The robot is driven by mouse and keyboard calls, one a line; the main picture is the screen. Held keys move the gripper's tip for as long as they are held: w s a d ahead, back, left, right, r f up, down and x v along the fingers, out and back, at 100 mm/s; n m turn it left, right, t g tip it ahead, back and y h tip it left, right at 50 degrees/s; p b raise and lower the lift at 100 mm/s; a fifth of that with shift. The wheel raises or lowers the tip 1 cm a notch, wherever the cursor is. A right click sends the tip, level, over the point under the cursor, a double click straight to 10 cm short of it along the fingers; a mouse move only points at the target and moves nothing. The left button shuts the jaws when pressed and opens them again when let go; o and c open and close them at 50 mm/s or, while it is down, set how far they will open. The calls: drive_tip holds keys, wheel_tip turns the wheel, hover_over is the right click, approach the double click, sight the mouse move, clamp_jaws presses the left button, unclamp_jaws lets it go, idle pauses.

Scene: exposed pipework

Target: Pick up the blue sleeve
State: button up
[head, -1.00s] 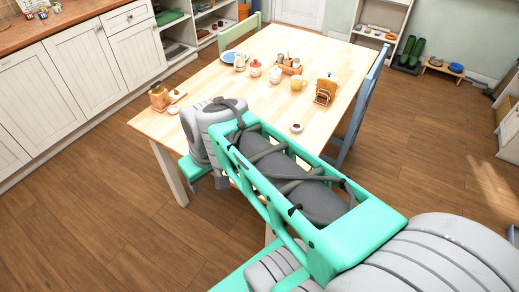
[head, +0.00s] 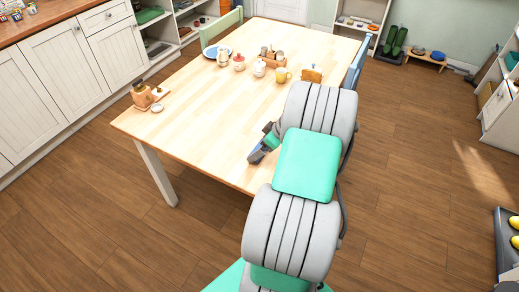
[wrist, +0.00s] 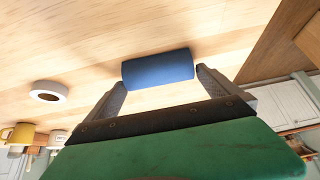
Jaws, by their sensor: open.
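The blue sleeve (wrist: 158,69) is a short blue cylinder lying on its side on the pale wooden table (head: 185,105). In the wrist view it sits at the fingertips of my gripper (wrist: 160,79), with one finger near each end. My gripper is open, and I cannot tell whether either finger touches the sleeve. In the head view my gripper (head: 262,152) is low over the front right part of the table, partly hidden behind my arm. A bluish patch shows there, but I cannot tell sleeve from finger.
A white ring-shaped item (wrist: 48,92) stands left of the sleeve in the wrist view, with a yellow mug (wrist: 18,134) beyond. In the head view, jars, a plate (head: 217,51) and a wooden caddy (head: 272,58) stand farther back. The table's left middle is clear.

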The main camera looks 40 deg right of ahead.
drive_tip(key=shift+w+a+f, duration=0.1)
drive_tip(key=shift+w+f, duration=0.25)
drive_tip(key=shift+f, duration=0.2)
drive_tip(key=c, duration=1.1)
drive_tip(key=shift+o, duration=0.2)
drive_tip(key=shift+r, duration=0.15)
